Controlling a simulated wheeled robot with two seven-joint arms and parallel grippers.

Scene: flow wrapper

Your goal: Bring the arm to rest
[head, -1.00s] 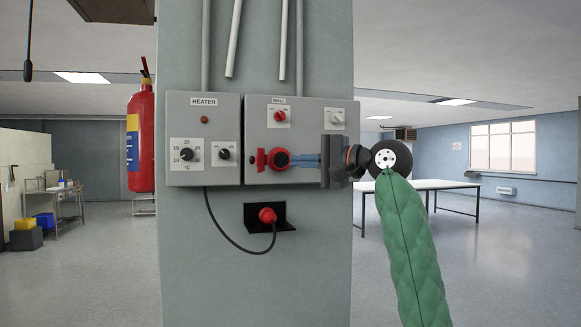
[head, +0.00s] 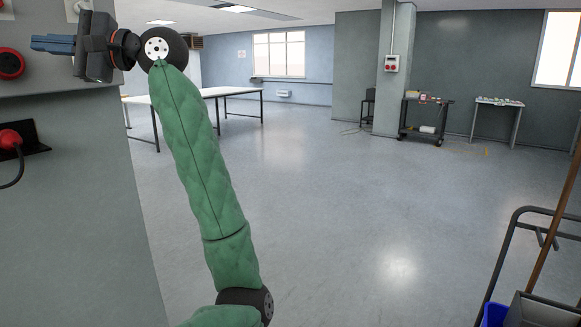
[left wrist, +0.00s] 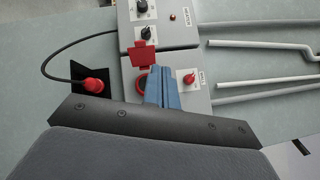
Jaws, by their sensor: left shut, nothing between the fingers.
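My left gripper (head: 36,43) is at the upper left of the head view, beside the grey wall column, with its blue fingers together and nothing held. In the left wrist view the closed blue fingers (left wrist: 163,86) point towards the grey control box (left wrist: 198,103) and partly cover a red ring-shaped control (left wrist: 141,84). A red flap (left wrist: 146,54) shows beside it. In the head view the round red control (head: 10,65) is left of and below the fingertips, with a visible gap. My right gripper is out of view.
A red plug (head: 10,138) with a black cable sits on the column (head: 80,220). A white table (head: 225,91) stands behind my arm. A cart with a blue bin (head: 495,315) is at lower right. The middle floor is clear.

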